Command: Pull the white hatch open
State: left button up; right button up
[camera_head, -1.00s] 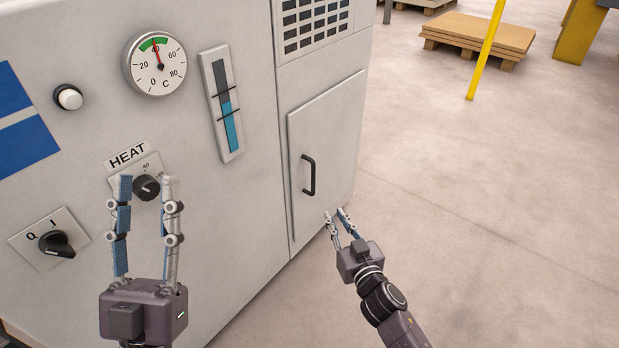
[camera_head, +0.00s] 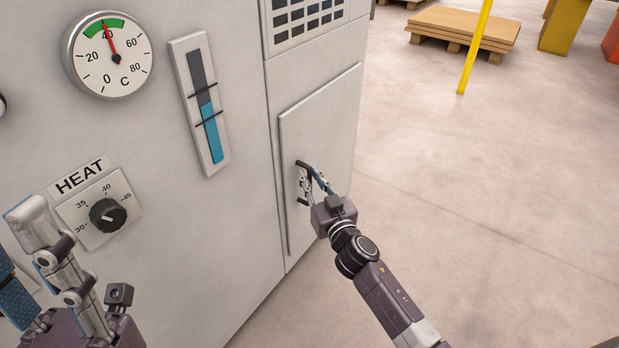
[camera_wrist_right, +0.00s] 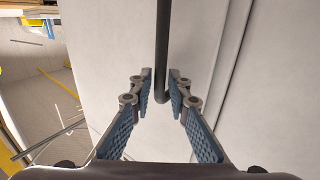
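The white hatch (camera_head: 335,125) is the pale door panel at the lower right of the machine front, and it looks closed. Its dark bar handle (camera_head: 302,165) is partly covered by my right gripper (camera_head: 313,180). In the right wrist view, the handle (camera_wrist_right: 162,45) runs down between the two blue-padded fingers of the right gripper (camera_wrist_right: 161,88). Those fingers are open, one on each side of the handle, with narrow gaps showing. My left gripper (camera_head: 15,245) is at the lower left of the head view, partly cut off, open and empty, away from the hatch.
The machine front carries a round gauge (camera_head: 108,55), a blue level indicator (camera_head: 200,105) and a HEAT knob (camera_head: 107,215) near my left gripper. Open floor (camera_head: 460,180) lies right of the hatch. A yellow post (camera_head: 475,45) and a loaded pallet (camera_head: 462,28) stand farther back.

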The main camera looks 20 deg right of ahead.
jog(key=shift+w, duration=0.3)
jog(key=shift+c, duration=0.5)
grip_shut()
jog(key=shift+s+d, duration=0.1)
